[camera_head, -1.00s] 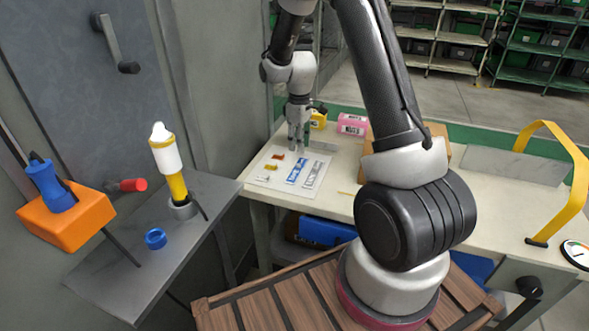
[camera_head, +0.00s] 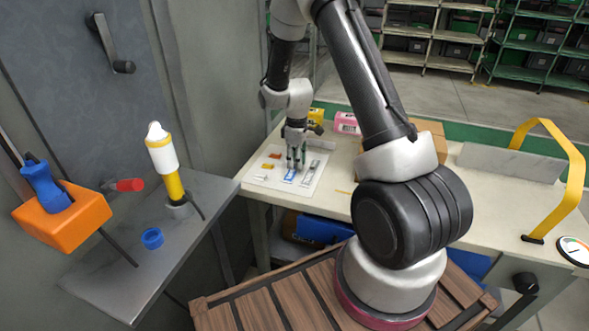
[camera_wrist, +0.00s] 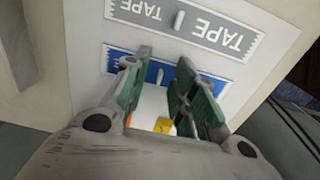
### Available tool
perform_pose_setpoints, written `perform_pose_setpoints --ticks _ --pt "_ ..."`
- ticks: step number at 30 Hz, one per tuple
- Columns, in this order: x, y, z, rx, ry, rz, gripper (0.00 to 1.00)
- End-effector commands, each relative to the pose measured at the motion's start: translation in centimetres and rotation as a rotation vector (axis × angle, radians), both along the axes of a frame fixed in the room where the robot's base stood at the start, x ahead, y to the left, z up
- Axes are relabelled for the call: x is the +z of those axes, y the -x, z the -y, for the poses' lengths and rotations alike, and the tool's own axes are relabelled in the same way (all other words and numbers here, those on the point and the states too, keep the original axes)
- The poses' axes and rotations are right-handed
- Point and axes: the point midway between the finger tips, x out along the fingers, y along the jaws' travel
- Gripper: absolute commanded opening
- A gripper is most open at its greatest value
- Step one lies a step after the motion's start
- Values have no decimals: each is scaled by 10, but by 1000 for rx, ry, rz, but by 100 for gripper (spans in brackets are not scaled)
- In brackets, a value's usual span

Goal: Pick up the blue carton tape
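The blue carton tape (camera_head: 289,176) is a flat blue strip lying on a white sheet (camera_head: 262,181) on the workbench. It also shows in the wrist view (camera_wrist: 118,62), with a small upright grey tab near its middle. My gripper (camera_head: 295,163) is above the strip, pointing down. In the wrist view my gripper (camera_wrist: 160,88) has its two green fingers apart, one on each side of the tab. Nothing is held between them. The fingers and palm hide part of the strip, and I cannot tell whether the fingertips touch it.
A grey strip marked TAPE (camera_wrist: 184,30) lies beside the blue one. Small orange and yellow pieces (camera_head: 270,167) lie left on the sheet. A yellow box (camera_head: 316,115), a pink box (camera_head: 346,123) and a brown carton (camera_head: 430,139) stand behind. A blue ring (camera_head: 152,238) sits on the left shelf.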

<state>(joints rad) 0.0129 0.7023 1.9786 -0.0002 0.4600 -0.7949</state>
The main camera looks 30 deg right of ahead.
Motion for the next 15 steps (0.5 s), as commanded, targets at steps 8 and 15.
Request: perform_pose_setpoints --ticks 8,15 --pt "0 0 0 0 0 0 0" --pt "0 0 0 0 0 0 0"
